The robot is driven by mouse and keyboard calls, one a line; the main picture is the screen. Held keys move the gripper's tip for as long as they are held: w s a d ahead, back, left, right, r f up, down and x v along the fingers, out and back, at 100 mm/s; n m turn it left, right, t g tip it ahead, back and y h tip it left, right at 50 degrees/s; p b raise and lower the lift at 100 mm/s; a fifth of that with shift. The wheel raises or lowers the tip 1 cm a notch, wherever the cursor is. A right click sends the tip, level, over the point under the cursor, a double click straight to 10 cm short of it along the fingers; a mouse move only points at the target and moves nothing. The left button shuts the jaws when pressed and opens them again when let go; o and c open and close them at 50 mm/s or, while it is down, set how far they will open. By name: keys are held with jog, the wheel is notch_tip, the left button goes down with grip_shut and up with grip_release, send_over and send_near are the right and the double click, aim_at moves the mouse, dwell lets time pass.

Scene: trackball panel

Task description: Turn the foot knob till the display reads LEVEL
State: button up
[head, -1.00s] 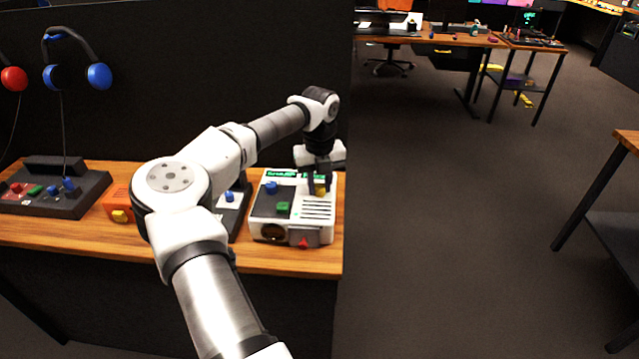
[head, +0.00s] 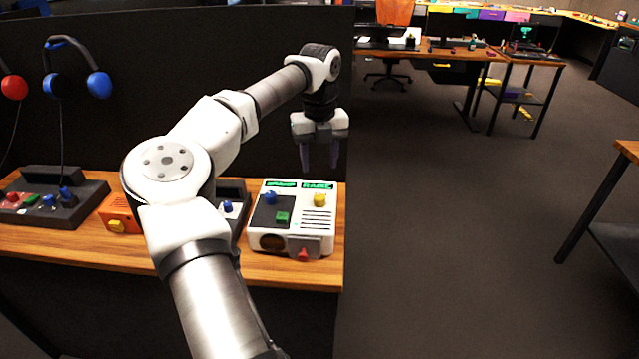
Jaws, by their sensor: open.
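A white panel box (head: 325,240) sits on the wooden desk near its right end. On its top are a blue knob (head: 270,198), a green button (head: 282,217) and a yellow knob (head: 320,199). A red pointed part (head: 303,253) shows on its front; I cannot tell which part is the foot knob. Two small green displays, the left one (head: 281,184) and the right one (head: 318,185), line the back edge; their text is too small to read surely. My gripper (head: 319,165) is open and empty, fingers pointing down, above and behind the yellow knob and apart from it.
An orange box (head: 118,213) and a dark device with a blue knob (head: 229,207) stand left of the panel, partly behind my arm. A black console (head: 50,205) is further left. Headphones (head: 75,65) hang on the dark partition (head: 200,60). Open floor lies right.

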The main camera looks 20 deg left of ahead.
notch_tip(320, 180, up, 4)
jog(key=shift+d, duration=0.1)
dwell(0.5)
